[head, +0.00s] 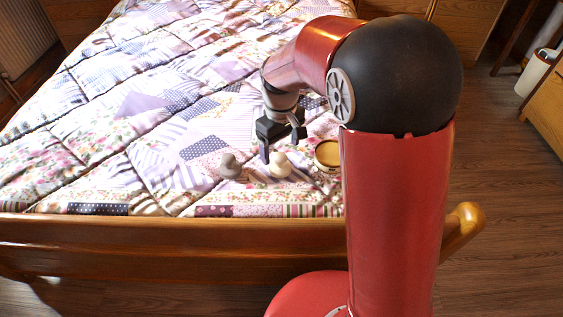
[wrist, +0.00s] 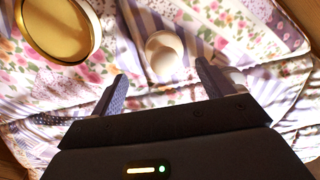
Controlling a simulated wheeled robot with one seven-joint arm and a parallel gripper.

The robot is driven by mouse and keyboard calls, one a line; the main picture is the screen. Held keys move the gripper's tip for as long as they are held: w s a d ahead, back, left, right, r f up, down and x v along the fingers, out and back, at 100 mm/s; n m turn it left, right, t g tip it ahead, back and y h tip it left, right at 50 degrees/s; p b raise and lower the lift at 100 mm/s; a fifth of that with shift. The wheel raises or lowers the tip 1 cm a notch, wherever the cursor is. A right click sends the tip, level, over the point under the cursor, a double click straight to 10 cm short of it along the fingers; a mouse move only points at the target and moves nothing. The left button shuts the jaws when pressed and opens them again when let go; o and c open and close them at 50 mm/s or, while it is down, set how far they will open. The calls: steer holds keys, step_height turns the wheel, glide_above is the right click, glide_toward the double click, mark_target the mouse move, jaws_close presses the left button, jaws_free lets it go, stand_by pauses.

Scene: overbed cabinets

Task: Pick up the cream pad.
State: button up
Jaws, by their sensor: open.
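The cream pad (head: 280,166) looks like a small, pale rounded piece with a knob-like top, lying on the quilt near the foot of the bed. In the wrist view the pad (wrist: 163,52) lies just beyond the gap between the fingertips, roughly centred. My gripper (head: 281,143) is open and empty, with its fingers pointing down behind the pad in the head view. Both fingers show in the wrist view (wrist: 160,75), apart from the pad as far as I can tell.
A grey knobbed piece (head: 229,166) lies left of the pad. A round tin with a yellowish face (head: 327,154) lies to the right, near my arm. The wooden footboard (head: 170,240) edges the bed. The patchwork quilt (head: 110,120) is clear further left.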

mark_target(280, 156)
steer(key=f, duration=0.2)
steer(key=s+f, duration=0.1)
steer(key=f, duration=0.2)
steer(key=shift+a+f, duration=0.15)
steer(key=shift+c, duration=0.2)
steer(key=c, duration=1)
